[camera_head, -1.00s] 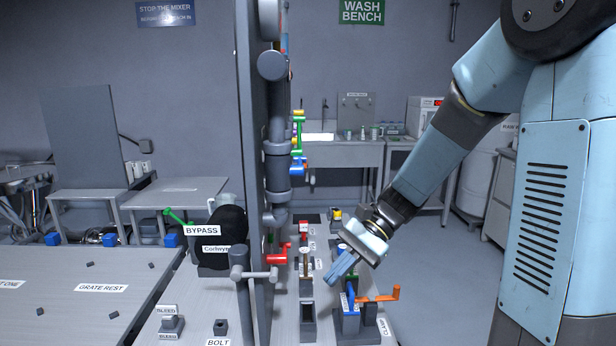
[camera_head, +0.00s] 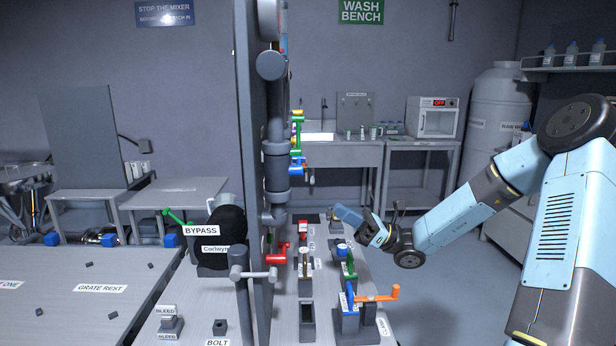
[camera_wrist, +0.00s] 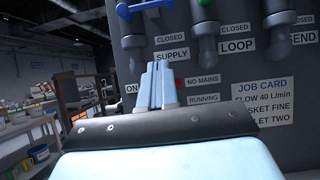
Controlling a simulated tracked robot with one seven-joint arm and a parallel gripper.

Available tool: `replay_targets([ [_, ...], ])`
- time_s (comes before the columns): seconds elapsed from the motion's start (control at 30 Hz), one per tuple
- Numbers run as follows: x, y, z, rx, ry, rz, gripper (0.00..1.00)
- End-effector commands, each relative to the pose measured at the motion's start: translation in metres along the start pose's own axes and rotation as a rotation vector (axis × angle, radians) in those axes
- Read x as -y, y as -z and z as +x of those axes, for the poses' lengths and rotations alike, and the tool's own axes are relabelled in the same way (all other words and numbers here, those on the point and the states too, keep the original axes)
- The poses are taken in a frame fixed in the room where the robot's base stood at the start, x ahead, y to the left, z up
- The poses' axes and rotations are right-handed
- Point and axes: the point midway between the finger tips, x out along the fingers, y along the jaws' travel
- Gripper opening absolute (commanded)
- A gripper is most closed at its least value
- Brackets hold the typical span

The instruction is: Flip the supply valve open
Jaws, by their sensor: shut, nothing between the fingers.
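The supply valve's blue handle (camera_wrist: 145,7) shows at the top edge of the wrist view, lying roughly crosswise over its grey pipe. A CLOSED label (camera_wrist: 173,27) is beside it and a SUPPLY label (camera_wrist: 172,54) below it. My gripper (camera_wrist: 160,66) is shut and empty, its fingertips below the SUPPLY label in the picture and apart from the handle. In the head view my gripper (camera_head: 337,212) points left towards the upright panel, which is seen nearly edge-on. Coloured handles stick out from the panel there; I cannot tell surely which is the supply one.
In the wrist view a green handle (camera_wrist: 204,3) is right of the blue one, above a LOOP label (camera_wrist: 237,45). A job card (camera_wrist: 262,100) is lower right. In the head view an orange lever (camera_head: 377,295) and other small fixtures stand on the bench below my arm.

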Motion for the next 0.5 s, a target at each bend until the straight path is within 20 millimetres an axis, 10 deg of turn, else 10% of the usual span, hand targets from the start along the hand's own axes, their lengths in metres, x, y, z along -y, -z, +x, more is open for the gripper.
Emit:
replay_targets([
  [0.5, 0.0054, -0.0057, -0.0029, 0.037, 0.021, 0.004, 0.0],
])
